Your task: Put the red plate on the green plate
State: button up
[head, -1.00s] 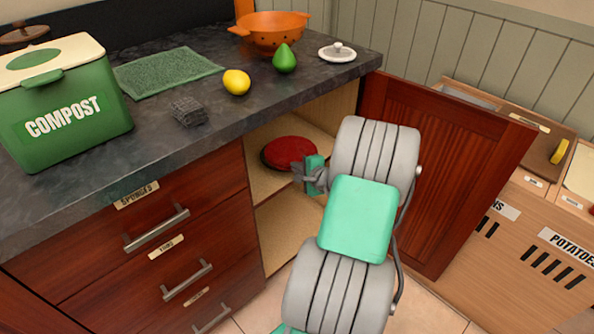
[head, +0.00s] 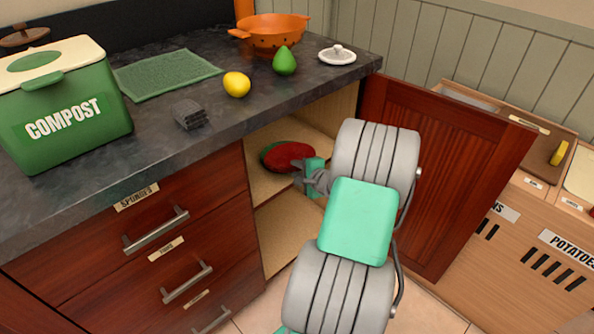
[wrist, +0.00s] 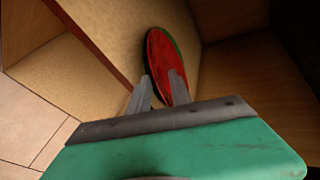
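The red plate (head: 290,156) is inside the open cabinet on the upper shelf level, tilted, with its near rim at my gripper. The green plate (head: 266,153) shows only as a green edge behind and left of it; most of it is hidden. In the wrist view the red plate (wrist: 160,52) stands out steeply, with a strip of the green plate (wrist: 177,46) along its right edge. My gripper (wrist: 161,80) has one finger on each side of the red plate's near rim and appears shut on it. In the head view my gripper (head: 300,178) is partly hidden by my arm.
The cabinet shelf (head: 262,182) has bare wood around the plates. The open cabinet door (head: 445,170) stands right of my arm. The countertop (head: 150,135) above holds a compost bin (head: 65,105), a lemon (head: 237,84), a pear (head: 285,61) and a colander (head: 272,32).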

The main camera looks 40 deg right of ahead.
jog(key=p+v, duration=0.2)
jog(key=v, duration=1)
jog(key=shift+r, duration=0.2)
